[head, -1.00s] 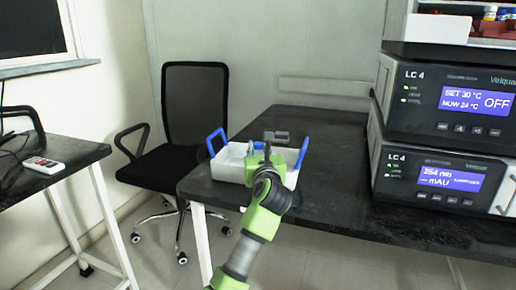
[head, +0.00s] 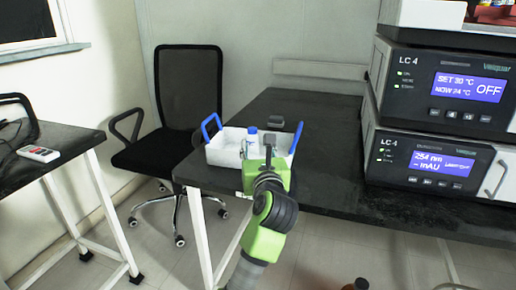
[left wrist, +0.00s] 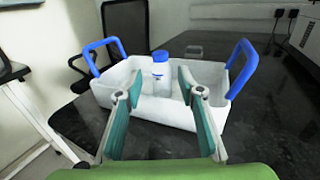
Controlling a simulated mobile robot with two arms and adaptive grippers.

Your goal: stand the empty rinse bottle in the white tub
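The rinse bottle (head: 252,145), white with a blue cap, stands upright inside the white tub (head: 222,153). It also shows in the left wrist view (left wrist: 161,72), its base hidden behind the tub's near wall. The tub, with blue handles at both ends, sits at the left end of the black bench and shows in the left wrist view (left wrist: 112,93). My left gripper (head: 268,148) is at the tub's near side. In the left wrist view its two fingers (left wrist: 160,88) are spread, with a gap between them and the bottle beyond. My right gripper is out of view.
A small grey object (head: 276,122) lies on the bench (head: 325,125) behind the tub. Stacked LC 4 instruments (head: 440,90) stand on the right. A black chair (head: 188,95) is behind the bench's left end. A brown bottle top (head: 355,285) shows at the bottom edge.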

